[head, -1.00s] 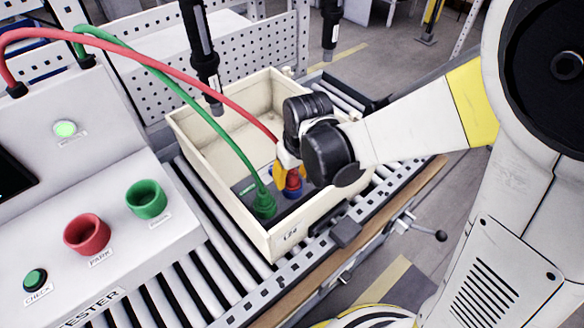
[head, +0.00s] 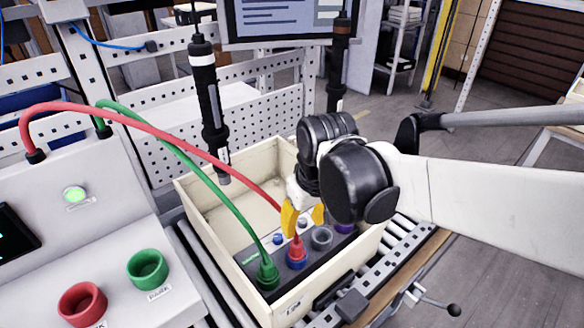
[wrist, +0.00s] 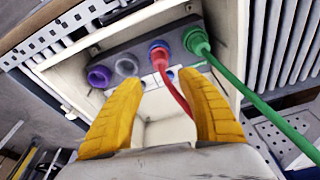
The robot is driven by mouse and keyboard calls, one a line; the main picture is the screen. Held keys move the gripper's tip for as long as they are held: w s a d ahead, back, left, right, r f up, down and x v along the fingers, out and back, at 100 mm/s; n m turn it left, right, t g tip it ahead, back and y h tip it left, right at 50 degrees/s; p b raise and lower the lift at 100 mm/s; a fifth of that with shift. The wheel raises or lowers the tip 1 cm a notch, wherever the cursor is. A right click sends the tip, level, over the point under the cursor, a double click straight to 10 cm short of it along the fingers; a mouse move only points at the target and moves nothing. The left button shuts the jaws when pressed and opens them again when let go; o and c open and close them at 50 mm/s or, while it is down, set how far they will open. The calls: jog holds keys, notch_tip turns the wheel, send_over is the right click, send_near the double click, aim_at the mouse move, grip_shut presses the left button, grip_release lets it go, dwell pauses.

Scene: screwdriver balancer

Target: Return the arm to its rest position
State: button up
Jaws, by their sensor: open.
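My gripper (head: 303,214) is open, its yellow fingers above the cream bin (head: 217,245) and above the red plug (head: 296,248). In the wrist view my gripper (wrist: 162,84) has its fingers spread apart with nothing clamped between them. The red plug sits upright in a blue-ringed socket on the dark block in the bin; its red cable (wrist: 176,95) passes between the fingers in the wrist view. The green plug (head: 267,274) sits beside it on the block. My arm reaches in from the right.
A grey socket (head: 321,238) and a purple one sit on the block's right. The tester box (head: 110,262) with red and green holders and a lit green lamp (head: 74,194) stands left. A black screwdriver (head: 210,105) hangs behind the bin. Conveyor rollers run below.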

jog(key=s+d+r+m+t, duration=0.1)
jog(key=s+d+m+t, duration=0.1)
jog(key=s+d, duration=0.2)
jog(key=s+d+r+m+t+h, duration=0.1)
jog(key=s+d+r+m+t, duration=0.1)
jog(key=d, duration=0.6)
jog(key=shift+s+d+r+m+t, duration=0.25)
jog(key=shift+s+t, duration=0.25)
jog(key=shift+s, duration=0.7)
jog(key=shift+f, duration=0.1)
